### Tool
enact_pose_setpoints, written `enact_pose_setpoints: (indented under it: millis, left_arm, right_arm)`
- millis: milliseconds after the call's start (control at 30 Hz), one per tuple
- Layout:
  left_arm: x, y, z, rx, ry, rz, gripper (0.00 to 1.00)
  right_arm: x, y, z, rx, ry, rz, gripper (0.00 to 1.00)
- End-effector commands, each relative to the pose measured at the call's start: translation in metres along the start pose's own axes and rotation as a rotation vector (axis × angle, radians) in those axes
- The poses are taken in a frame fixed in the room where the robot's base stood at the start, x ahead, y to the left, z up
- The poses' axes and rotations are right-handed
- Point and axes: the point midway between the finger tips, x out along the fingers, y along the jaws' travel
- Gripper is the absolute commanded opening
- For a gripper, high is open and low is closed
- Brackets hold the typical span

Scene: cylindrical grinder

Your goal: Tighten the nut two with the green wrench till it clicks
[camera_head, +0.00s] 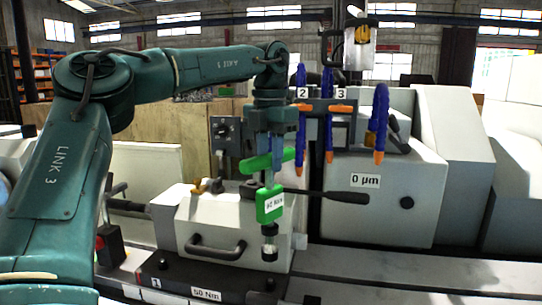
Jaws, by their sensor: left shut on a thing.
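My left gripper (277,143) comes down from above and is shut on the green wrench. The green wrench (270,204) hangs upright, with a crossbar handle at the top, a labelled green body and a metal socket (269,246) at its lower end. The socket is in front of the right part of the grey-white block with the handle. A small dark nut-like piece (270,284) shows on the dark base below the socket; I cannot tell whether it is nut two, or whether the socket touches anything. My right gripper is not in view.
The grey-white block (215,225) has a black front handle and stands on a dark base (190,282) with labels "1" and "50 Nm". A black lever (335,196) juts right. Blue hoses (328,115) with orange tips hang close right of my gripper. A rail (420,270) runs right.

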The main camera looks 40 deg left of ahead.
Motion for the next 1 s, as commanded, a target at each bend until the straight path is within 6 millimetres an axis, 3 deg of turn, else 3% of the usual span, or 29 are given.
enact_pose_setpoints:
  millis: [100,700,1000]
  left_arm:
    - [-0.004,0.000,0.001,0.000,-0.005,0.002,0.00]
    - [0.049,0.000,0.001,0.000,-0.004,0.001,0.00]
    - [0.052,0.000,0.001,0.000,-0.004,0.001,0.00]
  right_arm:
    - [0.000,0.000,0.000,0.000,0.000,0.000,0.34]
    - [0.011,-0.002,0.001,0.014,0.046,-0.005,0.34]
    - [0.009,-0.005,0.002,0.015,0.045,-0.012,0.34]
